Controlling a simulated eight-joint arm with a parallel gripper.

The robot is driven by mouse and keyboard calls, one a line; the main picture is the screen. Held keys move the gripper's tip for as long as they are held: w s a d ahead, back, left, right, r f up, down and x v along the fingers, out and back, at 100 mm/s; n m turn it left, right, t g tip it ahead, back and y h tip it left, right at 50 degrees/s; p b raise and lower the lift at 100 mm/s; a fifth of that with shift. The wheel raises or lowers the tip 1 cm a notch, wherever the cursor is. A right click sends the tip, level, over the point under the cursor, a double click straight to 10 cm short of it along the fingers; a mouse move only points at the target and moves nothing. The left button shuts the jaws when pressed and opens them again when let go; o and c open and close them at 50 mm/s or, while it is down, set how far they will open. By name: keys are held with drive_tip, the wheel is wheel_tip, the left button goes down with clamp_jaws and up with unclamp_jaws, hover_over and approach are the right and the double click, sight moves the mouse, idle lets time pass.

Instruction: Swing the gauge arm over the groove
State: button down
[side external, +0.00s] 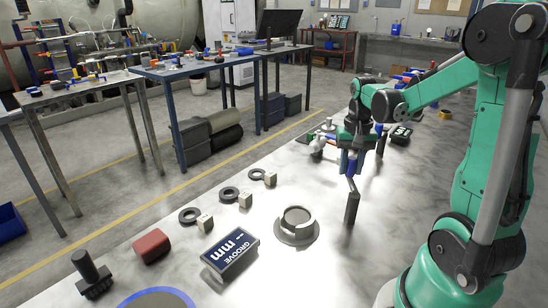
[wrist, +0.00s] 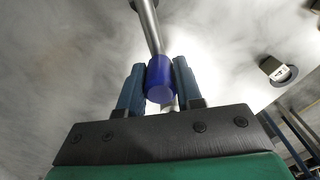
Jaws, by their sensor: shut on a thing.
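My gripper (side external: 350,160) is shut on a blue cylindrical grip (wrist: 160,79) at the end of a thin metal rod (wrist: 149,27). The blue grip sits between both fingers in the wrist view. In the side view, the rod seems to run down from the gripper to a dark upright block (side external: 351,208) just above or on the table; I cannot tell which. A round grey metal piece with a raised ring (side external: 297,226) lies left of the block. The groove itself is not clear.
Black rings and small pale tags line the table's far edge, one ring (side external: 189,215) among them. A red block (side external: 151,245), a dark knobbed part (side external: 91,271) and a blue-rimmed disc (side external: 156,299) lie at left. Other items sit behind my gripper. Bare table surrounds the dark block.

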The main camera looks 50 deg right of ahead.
idle(0.6)
drive_tip(key=a+n, duration=0.8)
drive_tip(key=n, duration=1.2)
drive_tip(key=shift+a, duration=0.2)
idle(0.5)
drive_tip(key=c, duration=0.6)
unclamp_jaws()
drive_tip(key=shift+r, duration=2.8)
